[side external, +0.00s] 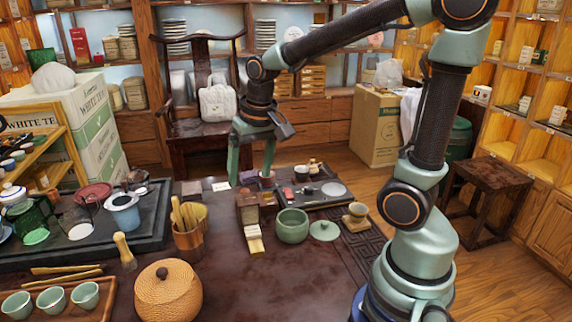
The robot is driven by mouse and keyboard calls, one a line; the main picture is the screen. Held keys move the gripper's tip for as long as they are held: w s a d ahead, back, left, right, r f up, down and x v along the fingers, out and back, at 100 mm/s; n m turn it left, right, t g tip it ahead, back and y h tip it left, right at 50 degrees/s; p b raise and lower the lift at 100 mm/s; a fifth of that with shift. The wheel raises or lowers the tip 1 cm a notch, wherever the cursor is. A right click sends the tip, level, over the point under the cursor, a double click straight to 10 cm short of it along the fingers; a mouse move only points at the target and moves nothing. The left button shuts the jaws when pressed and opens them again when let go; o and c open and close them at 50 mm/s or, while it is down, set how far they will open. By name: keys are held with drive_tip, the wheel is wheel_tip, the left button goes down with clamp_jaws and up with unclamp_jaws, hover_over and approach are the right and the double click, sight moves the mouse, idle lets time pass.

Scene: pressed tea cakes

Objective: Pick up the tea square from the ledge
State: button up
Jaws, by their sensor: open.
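My gripper (251,181) points down above the dark table, with its two green fingers spread apart and nothing seen held between them. Just below the fingertips stands a small dark brown block-like stand (248,215). A small pale yellow piece (254,246) leans or lies at its front foot; I cannot tell whether it is part of the stand. Neither the tea square nor the ledge can be told for certain at this size. A small reddish-brown block (268,198) is beside the stand on the right.
A green bowl (292,227) and its lid (324,230) stand right of the stand. A copper cup of wooden tools (189,241) is on the left, a woven lidded jar (168,291) in front. A dark tray (342,201) with small items lies behind. Bare table shows at front centre.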

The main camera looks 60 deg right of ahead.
sight(253, 231)
drive_tip(key=w+d+f+m, duration=0.1)
drive_tip(key=f, duration=0.5)
drive_tip(key=w+d+f+m+g, duration=0.1)
drive_tip(key=f, duration=0.5)
drive_tip(key=w+d+f+m+g, duration=0.1)
drive_tip(key=d+f, duration=0.1)
drive_tip(key=f, duration=0.5)
drive_tip(key=shift+w+f+m, duration=0.1)
drive_tip(key=shift+w+m, duration=0.2)
drive_tip(key=shift+m, duration=0.1)
clamp_jaws()
